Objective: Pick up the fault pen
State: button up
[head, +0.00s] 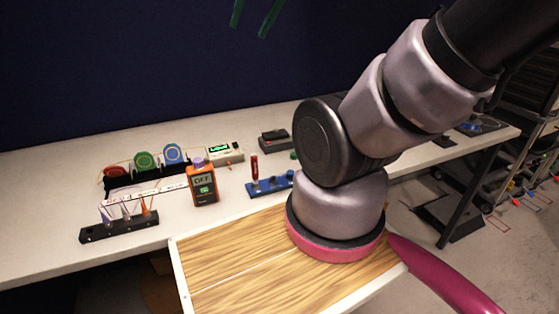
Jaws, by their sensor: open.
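A red pen-like tool (254,167), which appears to be the fault pen, stands upright at the left end of a blue holder (268,186) on the white table. Its lower end is hidden in or behind the holder. My gripper (254,20) shows at the top edge only as two green fingers, spread apart with nothing visible between them. It appears well above the table, apart from the pen. The rest of the gripper is out of frame.
An orange meter (203,184) stands left of the blue holder. Coloured spools (144,161) and a black rack (120,229) are farther left. A grey device (224,155) and a black box (274,140) lie behind. My arm covers the table's right part.

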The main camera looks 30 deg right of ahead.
aim_at(254, 162)
jog(key=z, duration=0.2)
jog(key=j+u, duration=0.1)
jog(key=u, duration=0.25)
jog(key=k+j+u, duration=0.1)
jog(key=u, duration=0.2)
jog(key=j+u, duration=0.1)
jog(key=u, duration=0.25)
jog(key=z, duration=1.2)
jog(key=k+l+u, duration=0.15)
jog(key=l+u, duration=0.3)
jog(key=k+l+u, duration=0.15)
jog(key=l+u, duration=0.3)
jog(key=k+l+u, duration=0.25)
jog(key=u, duration=0.2)
